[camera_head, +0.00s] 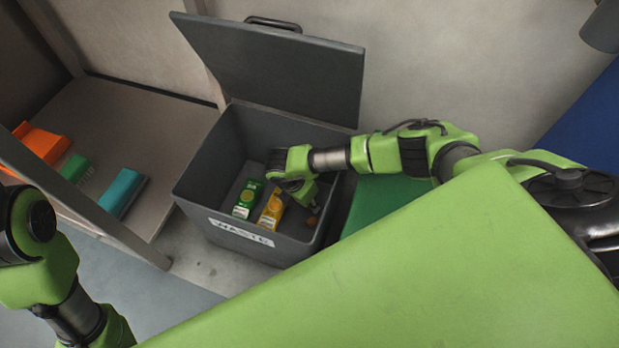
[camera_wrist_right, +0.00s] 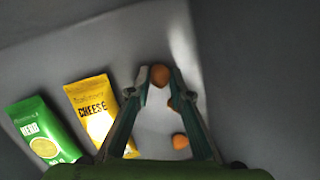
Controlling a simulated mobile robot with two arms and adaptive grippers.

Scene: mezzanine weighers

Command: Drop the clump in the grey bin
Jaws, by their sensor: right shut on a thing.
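The grey bin (camera_head: 195,200) stands with its lid (camera_head: 280,70) raised at the back and a WASTE label on its front. My right gripper (camera_head: 309,201) reaches down inside the bin. In the right wrist view its fingertips (camera_wrist_right: 160,85) are shut on an orange-brown clump (camera_wrist_right: 159,75), with the grey inside of the bin beyond. Another orange-brown piece (camera_wrist_right: 180,141) shows between the fingers, and part of one more by the right finger. My left arm shows at the lower left in the head view, but its gripper is out of the picture.
In the bin lie a green packet (camera_head: 247,198) and a yellow CHEESE packet (camera_head: 272,208). At left, a shelf (camera_head: 160,130) holds an orange thing (camera_head: 42,143), a green brush (camera_head: 76,168) and a teal block (camera_head: 122,193). A green surface (camera_head: 380,205) stands right of the bin.

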